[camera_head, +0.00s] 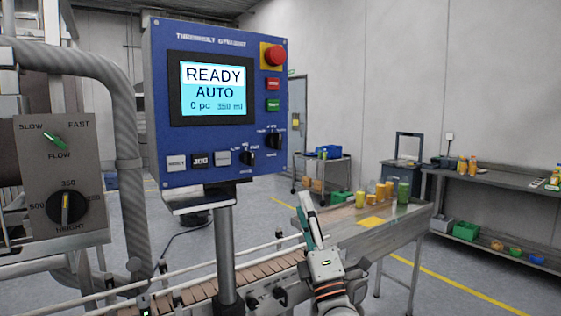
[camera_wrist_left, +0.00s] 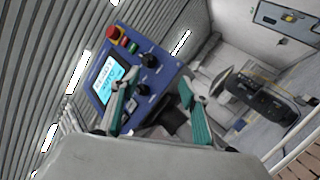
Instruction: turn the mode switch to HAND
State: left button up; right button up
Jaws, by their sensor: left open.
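The blue control panel (camera_head: 216,150) stands on a grey post, its screen (camera_head: 212,89) reading READY, AUTO. Two black rotary knobs sit at its lower right: a lower knob (camera_head: 247,158) and an upper knob (camera_head: 272,141). Their labels are too small to tell which one is the mode switch. My left gripper (camera_head: 304,207) is open and empty, right of and below the panel, apart from it. In the left wrist view, the panel (camera_wrist_left: 158,76) appears tilted beyond the teal-padded fingers, with both knobs between or above them. My right gripper is not in view.
A red emergency stop (camera_head: 275,55) and several push-buttons share the panel. A slatted conveyor (camera_head: 195,294) runs below it. A grey box with a height dial (camera_head: 67,208) stands left. A steel table (camera_head: 365,232) with yellow and green containers lies behind my gripper.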

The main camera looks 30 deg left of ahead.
aim_at(280, 142)
pick_arm(q)
notch_tip(280, 142, up, 15)
jog(key=w+a+n+g+h, duration=0.2)
jog(key=a+n+g+h, duration=0.15)
jog(key=n+g, duration=0.95)
jog(key=a+n+t, duration=0.1)
jog(key=a, duration=0.1)
jog(key=w+a+n+t+p, duration=0.1)
jog(key=a, duration=0.1)
jog(key=w+a+n+t, duration=0.1)
jog(key=a, duration=0.1)
jog(key=shift+w+a+r+h+p, duration=0.1)
jog(key=shift+w+a+h+p, duration=0.15)
jog(key=shift+p, duration=0.15)
jog(key=c, duration=1.1)
